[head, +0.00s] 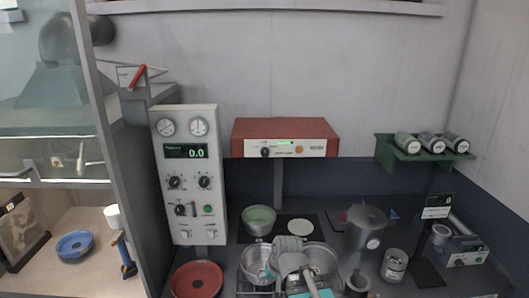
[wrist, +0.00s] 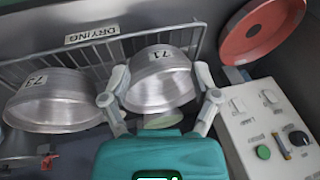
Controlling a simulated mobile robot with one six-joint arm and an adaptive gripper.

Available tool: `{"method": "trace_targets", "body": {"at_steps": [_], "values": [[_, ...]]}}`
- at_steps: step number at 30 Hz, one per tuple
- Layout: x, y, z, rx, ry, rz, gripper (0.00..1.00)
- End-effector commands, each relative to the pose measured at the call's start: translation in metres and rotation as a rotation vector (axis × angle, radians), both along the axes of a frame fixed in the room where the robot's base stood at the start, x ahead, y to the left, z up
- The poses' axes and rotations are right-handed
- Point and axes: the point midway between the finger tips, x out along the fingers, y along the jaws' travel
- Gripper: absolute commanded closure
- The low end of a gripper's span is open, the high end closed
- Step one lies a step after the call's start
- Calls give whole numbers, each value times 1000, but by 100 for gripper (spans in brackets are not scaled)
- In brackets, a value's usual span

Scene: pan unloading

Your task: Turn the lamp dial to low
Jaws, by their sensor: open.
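A red lamp-like box (head: 285,130) stands on a post at the back. Its pale front has a black dial (head: 265,152), a small green light and an orange knob (head: 299,150). I cannot read the dial's setting or labels. My gripper (head: 290,246) is low in front of it, over the metal bowls, well apart from the dial. In the wrist view my gripper (wrist: 161,72) is open, its fingers spread in front of a bowl marked 71 (wrist: 160,88), with nothing visibly held. Contact with the bowl cannot be told. The lamp dial is not in the wrist view.
A white panel (head: 187,222) with gauges and several knobs stands left of the red box. A wire rack (wrist: 78,54) labelled DRYING holds metal bowls. A red dish (head: 196,279) lies left, a metal pot (head: 366,226) right. A green shelf (head: 424,158) holds jars.

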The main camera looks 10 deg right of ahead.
Motion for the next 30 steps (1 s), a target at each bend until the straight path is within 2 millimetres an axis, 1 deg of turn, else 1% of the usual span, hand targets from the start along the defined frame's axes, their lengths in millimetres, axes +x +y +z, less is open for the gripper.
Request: {"method": "trace_targets", "body": {"at_steps": [1, 5, 6, 8, 12, 15, 19, 22, 27, 30], "values": [[11, 11, 14, 52, -47, -29, 20], [39, 37, 43, 210, -174, -127, 20], [47, 44, 53, 261, -209, -160, 20], [59, 54, 69, 339, -260, -212, 20], [85, 72, 108, 524, -366, -343, 20], [101, 80, 137, 661, -430, -444, 20], [118, 84, 175, 841, -501, -588, 20], [130, 82, 203, 979, -545, -706, 20], [145, 70, 245, 1210, -602, -923, 20], [151, 60, 265, 1341, -625, -1059, 20]]}}
